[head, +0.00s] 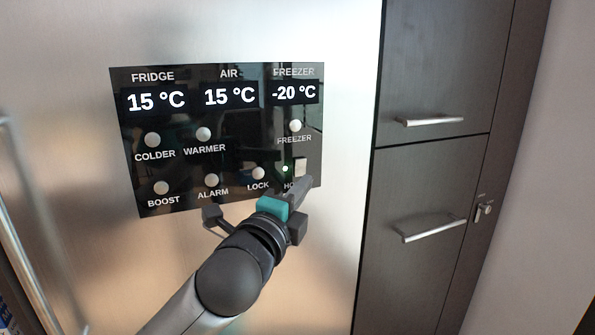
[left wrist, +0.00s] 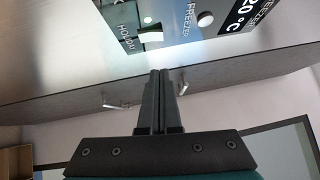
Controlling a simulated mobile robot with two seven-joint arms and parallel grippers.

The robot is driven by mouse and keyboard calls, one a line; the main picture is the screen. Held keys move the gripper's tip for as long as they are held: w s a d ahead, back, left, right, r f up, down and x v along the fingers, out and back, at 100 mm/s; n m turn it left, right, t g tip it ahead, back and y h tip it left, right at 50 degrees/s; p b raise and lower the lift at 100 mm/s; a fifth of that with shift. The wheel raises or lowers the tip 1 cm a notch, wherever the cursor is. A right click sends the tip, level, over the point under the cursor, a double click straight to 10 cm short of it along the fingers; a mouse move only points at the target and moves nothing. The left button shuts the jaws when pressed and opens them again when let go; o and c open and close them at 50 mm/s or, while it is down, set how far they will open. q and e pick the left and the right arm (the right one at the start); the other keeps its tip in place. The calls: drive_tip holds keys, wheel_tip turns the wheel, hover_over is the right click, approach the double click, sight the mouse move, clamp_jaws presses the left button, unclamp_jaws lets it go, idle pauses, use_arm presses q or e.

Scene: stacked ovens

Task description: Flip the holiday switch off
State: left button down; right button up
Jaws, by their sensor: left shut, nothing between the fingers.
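The holiday switch (head: 300,167) is a pale rectangular rocker at the lower right of the black control panel (head: 228,120). A small light beside it glows. Its label is partly hidden behind my left gripper (head: 302,184), which is shut and empty, with its fingertips just below the switch in the picture. In the left wrist view the switch (left wrist: 151,37) shows as a white block above the closed fingertips (left wrist: 160,72), beside the HOLIDAY label. A gap shows between tips and switch there; contact cannot be told from the head view. My right gripper is not in view.
Round buttons surround the switch: the lock button (head: 258,173) to its left and the freezer button (head: 295,126) above. A vertical fridge handle (head: 38,235) stands at the left. Dark cabinets with bar handles (head: 432,230) are at the right.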

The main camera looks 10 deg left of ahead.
sight(306, 163)
use_arm(q)
drive_tip(key=w, duration=0.3)
drive_tip(key=w+a, duration=0.1)
drive_tip(key=shift+w+a+r, duration=0.1)
drive_tip(key=shift+w+r, duration=0.1)
drive_tip(key=shift+r, duration=0.1)
drive_tip(key=shift+w+a, duration=0.35)
drive_tip(key=shift+w, duration=0.1)
